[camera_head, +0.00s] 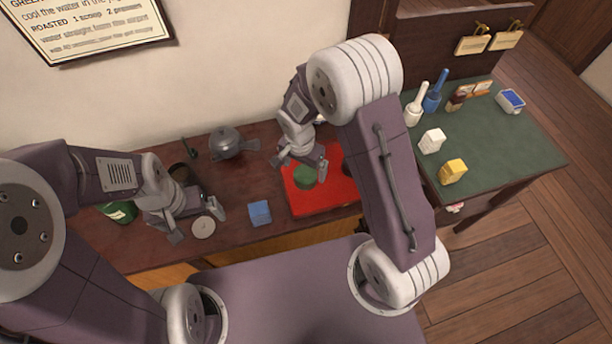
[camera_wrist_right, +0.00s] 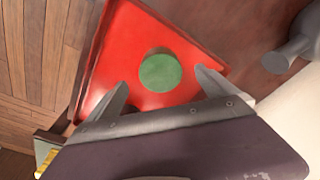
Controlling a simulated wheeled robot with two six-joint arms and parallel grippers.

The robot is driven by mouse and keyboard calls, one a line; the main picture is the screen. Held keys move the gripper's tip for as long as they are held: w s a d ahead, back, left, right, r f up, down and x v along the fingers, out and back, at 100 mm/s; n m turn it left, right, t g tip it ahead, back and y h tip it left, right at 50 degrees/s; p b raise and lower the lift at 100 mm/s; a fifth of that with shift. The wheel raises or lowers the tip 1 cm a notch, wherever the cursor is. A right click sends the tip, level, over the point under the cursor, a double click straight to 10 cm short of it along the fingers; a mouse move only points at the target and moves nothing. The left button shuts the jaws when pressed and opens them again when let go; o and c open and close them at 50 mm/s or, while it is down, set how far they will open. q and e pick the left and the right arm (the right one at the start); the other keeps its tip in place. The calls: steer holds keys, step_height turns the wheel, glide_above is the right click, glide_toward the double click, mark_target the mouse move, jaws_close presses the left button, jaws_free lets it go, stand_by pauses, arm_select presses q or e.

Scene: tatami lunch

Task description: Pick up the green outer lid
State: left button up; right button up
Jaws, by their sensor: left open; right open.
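The green outer lid (camera_head: 305,177) is a round green piece on the red tray (camera_head: 325,204). In the right wrist view the green lid (camera_wrist_right: 160,72) lies on the red tray (camera_wrist_right: 125,45), just beyond and between my fingertips. My right gripper (camera_head: 301,166) is open above the lid; its open fingers (camera_wrist_right: 161,80) also show in the wrist view. I cannot tell whether they touch the lid. My left gripper (camera_head: 198,225) is open, near a pale round disc (camera_head: 203,228) on the dark wooden counter (camera_head: 235,185).
A green can (camera_head: 119,212) stands at the left, partly behind my left arm. A grey teapot (camera_head: 227,143) stands at the back and a blue block (camera_head: 260,212) left of the tray. A dark item on the tray is mostly hidden. A green-topped table (camera_head: 490,142) is at the right.

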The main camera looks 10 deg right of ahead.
mark_target(305, 174)
steer(key=f, duration=0.4)
steer(key=shift+w+d+f, duration=0.2)
steer(key=shift+d+f, duration=0.05)
steer(key=shift+d, duration=0.05)
steer(key=shift+w+f, duration=0.15)
steer(key=shift+f, duration=0.2)
steer(key=c, duration=1.2)
step_height(305, 174, up, 4)
steer(key=shift+r, duration=0.1)
steer(key=s+d+r, duration=0.1)
steer(key=s+r, duration=0.1)
steer(key=s, duration=0.1)
steer(key=s+d+r, duration=0.1)
steer(key=s+r, duration=0.1)
steer(key=s, duration=0.2)
steer(key=s+d+r, duration=0.1)
steer(key=s+r, duration=0.2)
steer(key=s, duration=0.1)
steer(key=shift+s+d, duration=0.15)
steer(key=shift+s, duration=0.05)
